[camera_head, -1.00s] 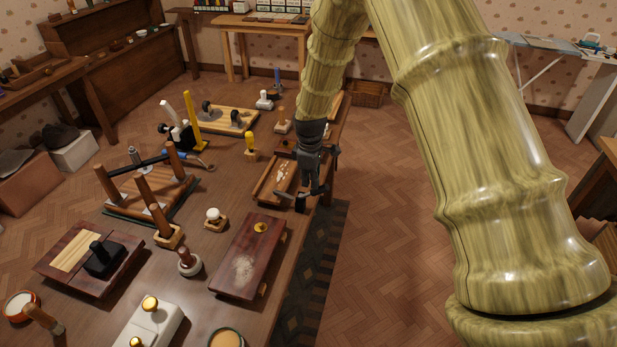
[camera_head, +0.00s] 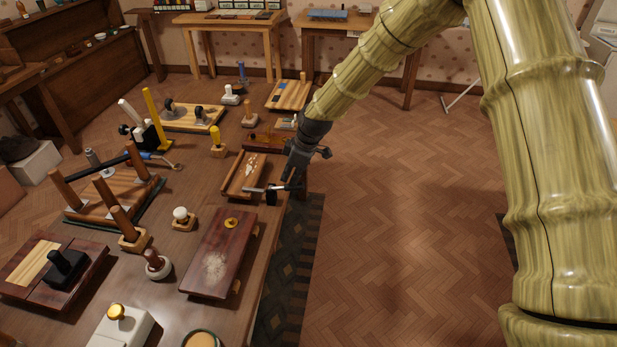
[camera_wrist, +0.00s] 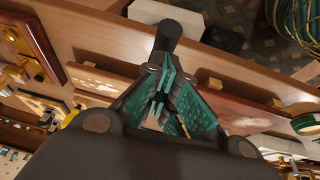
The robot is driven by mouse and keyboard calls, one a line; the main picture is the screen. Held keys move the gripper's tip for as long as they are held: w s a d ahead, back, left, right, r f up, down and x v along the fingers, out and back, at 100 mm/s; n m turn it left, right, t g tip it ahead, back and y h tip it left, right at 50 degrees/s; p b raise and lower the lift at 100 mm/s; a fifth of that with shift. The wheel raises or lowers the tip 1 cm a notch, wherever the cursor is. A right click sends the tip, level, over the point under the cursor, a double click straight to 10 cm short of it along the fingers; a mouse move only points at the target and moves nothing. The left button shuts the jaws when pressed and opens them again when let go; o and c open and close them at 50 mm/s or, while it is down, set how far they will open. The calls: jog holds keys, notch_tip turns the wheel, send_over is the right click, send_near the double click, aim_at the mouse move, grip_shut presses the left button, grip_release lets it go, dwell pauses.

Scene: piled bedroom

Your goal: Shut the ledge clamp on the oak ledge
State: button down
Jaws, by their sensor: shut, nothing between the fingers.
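My gripper (camera_head: 290,184) is shut and empty at the right edge of the long brown table. It also shows in the wrist view (camera_wrist: 160,92), its green-padded fingers together. A black grip (camera_head: 271,198) with a pale metal bar beside it, which looks like the ledge clamp, is just left of the fingertips. In the wrist view a dark cylinder (camera_wrist: 172,36), probably the same grip, stands just past the fingertips. Whether they touch, I cannot tell. My gripper hides part of the clamp, so its jaw position is unclear. The oak ledge cannot be told apart from the table edge.
A shallow wooden tray (camera_head: 232,185) lies left of my gripper. A dark red board with a brass knob (camera_head: 231,223) is nearer. Wooden stands, a yellow post (camera_head: 156,118) and several knobbed fixtures crowd the table. Open parquet floor (camera_head: 400,190) lies to the right.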

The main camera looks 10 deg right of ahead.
jog(key=shift+f, duration=0.15)
jog(key=shift+d, duration=0.1)
jog(key=a+r+v, duration=0.1)
jog(key=a+v, duration=0.1)
jog(key=v, duration=1.1)
jog(key=s+d+f+m, duration=0.2)
jog(key=s+f, duration=0.4)
jog(key=f, duration=0.4)
jog(key=s+d+f+m+g+h, duration=0.1)
jog(key=s+f+m, duration=0.2)
jog(key=s+f, duration=0.5)
jog(key=s+d+f+m, duration=0.2)
jog(key=s+f, duration=0.3)
jog(key=f, duration=0.6)
jog(key=s+d+f+m+h, duration=0.1)
jog(key=s+d+f+m, duration=0.1)
jog(key=s, duration=0.7)
jog(key=s+d+f+m, duration=0.3)
jog(key=s+d+f, duration=0.2)
jog(key=s, duration=0.5)
jog(key=s+d+f+m+h, duration=0.1)
jog(key=s+d+f+m, duration=0.1)
jog(key=s, duration=0.7)
jog(key=shift+s+d+f+m+g+h+b, duration=0.2)
jog(key=shift+d+f+m+g+h+b, duration=0.15)
jog(key=shift+d+f, duration=0.45)
